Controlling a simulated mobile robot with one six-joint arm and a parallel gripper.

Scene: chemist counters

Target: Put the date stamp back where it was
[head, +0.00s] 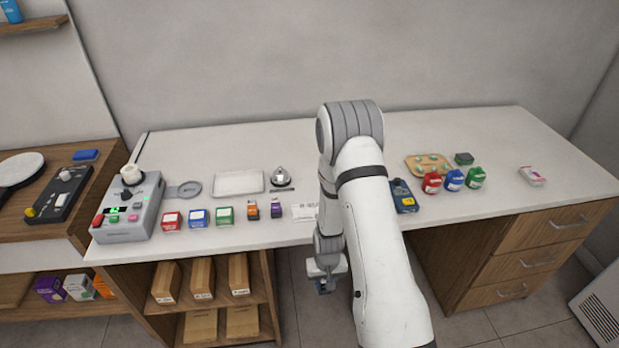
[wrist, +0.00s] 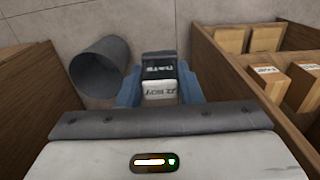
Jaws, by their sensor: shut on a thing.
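My gripper (head: 325,286) hangs in front of the counter's front edge, below the level of its top, in the head view. In the wrist view its blue fingers (wrist: 159,92) are shut on the date stamp (wrist: 159,70). The stamp is a small block with a black part lettered in white and a pale face with a date on it. The stamp is held clear of everything around it. In the head view I cannot make the stamp out clearly. My arm hides part of the counter top (head: 310,150) in the middle.
A dark cylindrical bin (wrist: 100,66) stands on the floor at left in the wrist view. Shelves with cardboard boxes (wrist: 266,39) are at right. On the counter are a white tray (head: 238,183), a bell (head: 280,178), small boxes, a card terminal (head: 403,196) and bottles (head: 454,180).

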